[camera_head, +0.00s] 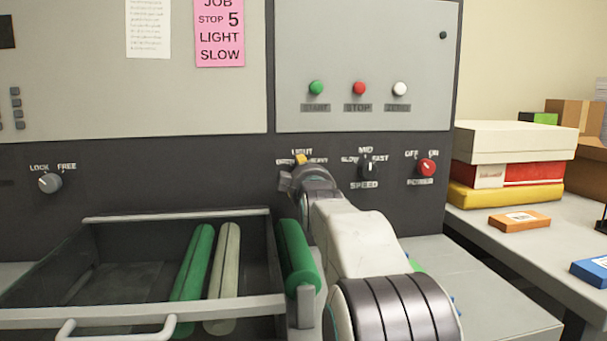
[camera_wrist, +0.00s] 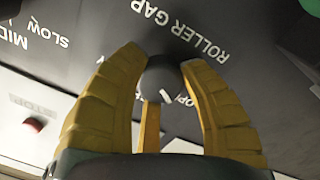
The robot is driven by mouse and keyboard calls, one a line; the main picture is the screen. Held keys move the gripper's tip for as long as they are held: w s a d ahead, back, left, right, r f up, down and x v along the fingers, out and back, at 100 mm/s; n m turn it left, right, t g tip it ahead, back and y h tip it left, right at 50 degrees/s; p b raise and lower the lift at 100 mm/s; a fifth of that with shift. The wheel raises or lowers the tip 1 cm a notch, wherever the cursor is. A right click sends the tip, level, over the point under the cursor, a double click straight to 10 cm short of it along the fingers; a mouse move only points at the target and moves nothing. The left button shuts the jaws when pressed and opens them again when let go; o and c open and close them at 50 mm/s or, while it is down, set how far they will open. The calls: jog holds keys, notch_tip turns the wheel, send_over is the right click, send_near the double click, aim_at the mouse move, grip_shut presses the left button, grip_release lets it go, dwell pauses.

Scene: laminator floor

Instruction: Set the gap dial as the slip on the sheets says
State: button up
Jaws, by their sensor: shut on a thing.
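A pink slip (camera_head: 219,35) on the machine's upper panel reads JOB, STOP 5, LIGHT, SLOW. My gripper (camera_head: 301,160) is at the gap dial on the dark panel; LIGHT shows above it and HEAVY to its right. In the wrist view my yellow fingers (camera_wrist: 161,62) are shut around the round dark gap dial (camera_wrist: 160,80), beside the words ROLLER GAP. Its white mark points down and slightly right in that view. The nearby setting words are partly hidden, so I cannot tell its setting. The speed dial (camera_head: 369,169) has its mark roughly upward, towards MID.
A red power knob (camera_head: 427,168) is at right and a LOCK/FREE knob (camera_head: 50,183) at left. Green START (camera_head: 316,88), red STOP (camera_head: 359,89) and white ZERO (camera_head: 399,89) buttons are above. An open tray (camera_head: 180,306) with rollers lies below. Boxes (camera_head: 515,168) stand on the right table.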

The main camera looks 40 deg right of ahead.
jog(key=shift+r, duration=0.1)
jog(key=c, duration=0.3)
jog(key=m+b, duration=0.2)
jog(key=b, duration=0.1)
jog(key=shift+m, duration=0.4)
jog(key=m, duration=0.6)
jog(key=shift+r+b, duration=0.2)
jog(key=shift+b, duration=0.15)
jog(key=o, duration=1.2)
jog(key=shift+f, duration=0.15)
